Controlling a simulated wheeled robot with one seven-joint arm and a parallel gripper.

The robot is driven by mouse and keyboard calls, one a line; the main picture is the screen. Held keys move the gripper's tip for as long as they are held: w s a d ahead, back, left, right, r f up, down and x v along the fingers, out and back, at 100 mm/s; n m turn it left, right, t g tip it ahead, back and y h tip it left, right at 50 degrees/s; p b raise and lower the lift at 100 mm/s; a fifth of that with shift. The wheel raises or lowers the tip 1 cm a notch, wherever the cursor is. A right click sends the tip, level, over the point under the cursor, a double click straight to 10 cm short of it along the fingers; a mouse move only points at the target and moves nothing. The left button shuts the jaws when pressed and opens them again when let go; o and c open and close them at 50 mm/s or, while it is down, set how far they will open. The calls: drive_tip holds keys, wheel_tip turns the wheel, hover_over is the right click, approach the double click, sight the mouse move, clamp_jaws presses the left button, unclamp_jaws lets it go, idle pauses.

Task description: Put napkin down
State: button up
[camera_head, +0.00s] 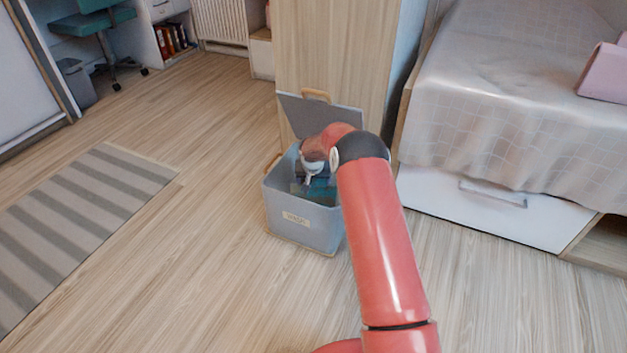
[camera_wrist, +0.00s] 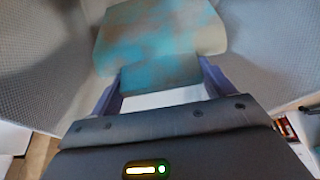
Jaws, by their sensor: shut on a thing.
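The napkin (camera_wrist: 160,45) is a flat teal piece with brownish patches, in the upper middle of the wrist view. My gripper (camera_wrist: 160,85) is shut on its near edge, with one finger on each side. In the head view, my arm reaches down into a grey-blue bin (camera_head: 308,222) with a small label on its front and its lid (camera_head: 340,112) standing open at the back. A teal patch of the napkin (camera_head: 318,190) shows inside the bin's opening below my wrist. The bin's walls surround the napkin in the wrist view. I cannot tell whether the napkin touches the bin's bottom.
A wooden cabinet side (camera_head: 335,50) stands right behind the bin. A bed (camera_head: 500,100) with a white drawer (camera_head: 490,208) is at the right. A striped rug (camera_head: 80,215) lies at the left. The wooden floor (camera_head: 200,150) between rug and bin is clear.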

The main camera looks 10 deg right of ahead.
drive_tip(key=shift+f, duration=0.15)
drive_tip(key=o, duration=1.2)
